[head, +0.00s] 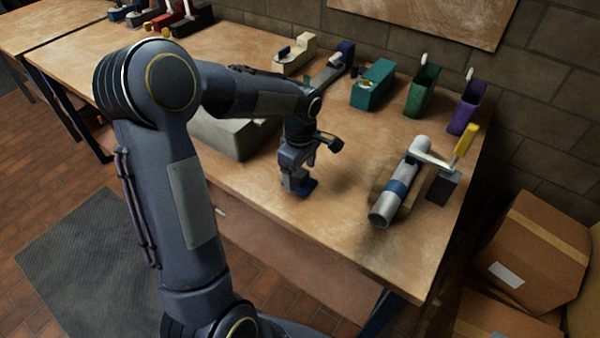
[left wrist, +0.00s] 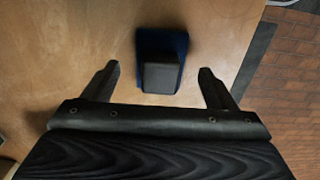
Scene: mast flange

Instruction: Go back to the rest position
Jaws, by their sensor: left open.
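My left gripper (head: 298,178) hangs low over the wooden table (head: 335,225), close to its front edge, with its jaws pointing down. In the left wrist view its two fingers (left wrist: 159,70) are spread apart. A small blue piece with a dark block on it (left wrist: 163,62) lies on the table and shows between the fingertips. The blue piece also shows at the gripper in the head view (head: 307,188). I cannot tell whether a finger touches it. My right gripper is in neither view.
A grey tube with a blue band (head: 398,187) and a yellow-handled part (head: 465,140) stand at the right. A teal box (head: 372,85), a green holder (head: 422,92) and a purple holder (head: 467,108) line the back. A grey block (head: 232,135) sits behind my arm. Cardboard boxes (head: 530,250) stand at right.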

